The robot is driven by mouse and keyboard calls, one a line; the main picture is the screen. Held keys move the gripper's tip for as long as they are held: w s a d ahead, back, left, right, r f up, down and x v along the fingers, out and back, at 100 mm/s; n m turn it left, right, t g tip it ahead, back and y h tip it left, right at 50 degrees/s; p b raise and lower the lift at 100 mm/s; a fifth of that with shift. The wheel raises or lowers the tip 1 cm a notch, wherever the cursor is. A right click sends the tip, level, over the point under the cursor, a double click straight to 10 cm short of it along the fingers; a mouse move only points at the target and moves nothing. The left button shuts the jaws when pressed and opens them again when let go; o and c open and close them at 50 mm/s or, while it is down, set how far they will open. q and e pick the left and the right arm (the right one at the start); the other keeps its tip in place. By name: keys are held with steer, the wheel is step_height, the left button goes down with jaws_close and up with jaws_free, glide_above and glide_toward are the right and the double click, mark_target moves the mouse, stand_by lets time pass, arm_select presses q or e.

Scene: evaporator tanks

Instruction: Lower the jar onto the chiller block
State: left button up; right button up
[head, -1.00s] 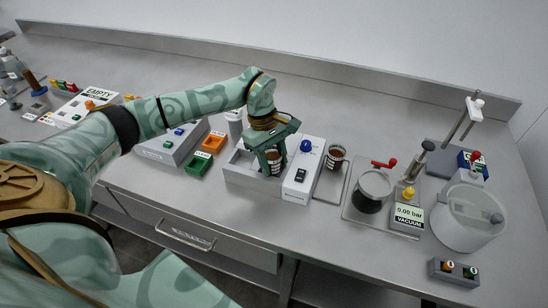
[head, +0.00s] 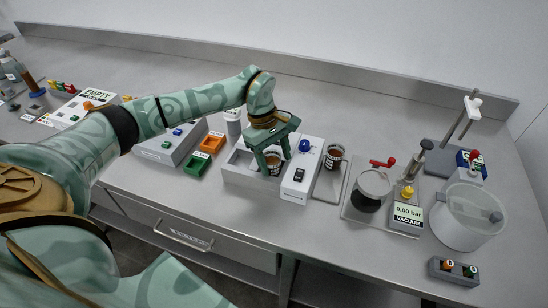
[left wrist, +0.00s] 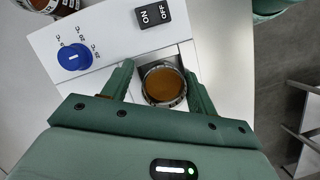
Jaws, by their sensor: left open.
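The jar (head: 273,160) with brown contents stands in the walled metal bay left of a white housing (head: 302,172) with a blue knob. I take this unit to be the chiller; the block's surface under the jar is hidden. In the left wrist view the jar (left wrist: 165,84) shows from above as a round rim with brown contents, seemingly upright. My left gripper (head: 274,162) is open, its fingers on either side of the jar. The wrist view shows a gap at the left finger; contact at the right finger is unclear. My right gripper is not in view.
A second jar (head: 334,156) stands right of the knob housing. Farther right are a dark pot (head: 371,188), a vacuum gauge (head: 408,214) and a clear chamber (head: 467,216). Orange (head: 212,142) and green (head: 196,163) trays lie left. The counter behind is clear.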

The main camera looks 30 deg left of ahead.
arm_select(q)
steer(key=shift+s+d+f+g, duration=0.15)
steer(key=shift+s+f, duration=0.2)
steer(key=shift+f, duration=0.25)
steer(key=shift+s+a+f+g, duration=0.15)
steer(key=shift+s+f, duration=0.15)
steer(key=shift+f, duration=0.25)
steer(key=p+v, duration=0.2)
steer(key=v, duration=1.6)
steer(key=shift+w+d+r+p, duration=0.25)
steer(key=shift+w+r+p, duration=0.05)
steer(key=shift+r+p, duration=0.1)
